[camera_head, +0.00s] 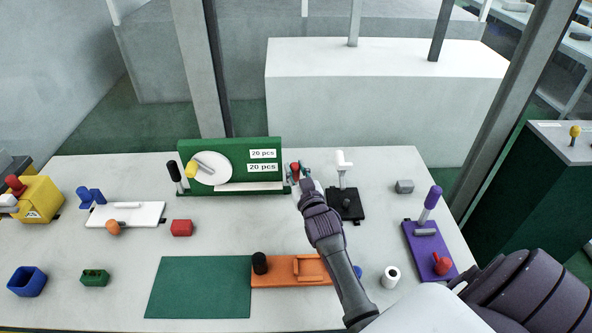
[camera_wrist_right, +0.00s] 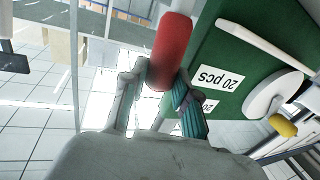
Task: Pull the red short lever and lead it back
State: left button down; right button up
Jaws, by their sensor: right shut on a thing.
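The red short lever (camera_head: 294,170) is at the right end of the green fixture (camera_head: 240,147), mostly covered by my right gripper in the head view. In the right wrist view, its red rounded handle (camera_wrist_right: 172,42) sticks up between the two fingers. My right gripper (camera_head: 301,177) is shut on this handle; its fingers also show in the wrist view (camera_wrist_right: 160,82). The lever's lower end and pivot are hidden. My left gripper is not in view.
A black-handled lever (camera_head: 174,172) stands at the fixture's left end, beside a white disc (camera_head: 212,168) with a yellow knob (camera_head: 190,169). A black base with a white-handled clamp (camera_head: 344,160) is close on the gripper's right. An orange fixture (camera_head: 280,271) lies nearer me.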

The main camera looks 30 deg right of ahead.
grip_shut()
jog(key=w+d+r+g+p, duration=0.1)
jog(key=p, duration=0.4)
jog(key=shift+w+g, duration=0.25)
jog(key=shift+g, duration=0.15)
jog(key=shift+w+d+f+y+p, duration=0.15)
jog(key=shift+w+y+p, duration=0.1)
jog(key=shift+y+p, duration=0.3)
jog(key=shift+f+m+g, duration=0.1)
jog(key=shift+m+g, duration=0.2)
jog(key=shift+h, duration=0.25)
jog(key=o, duration=1)
grip_release()
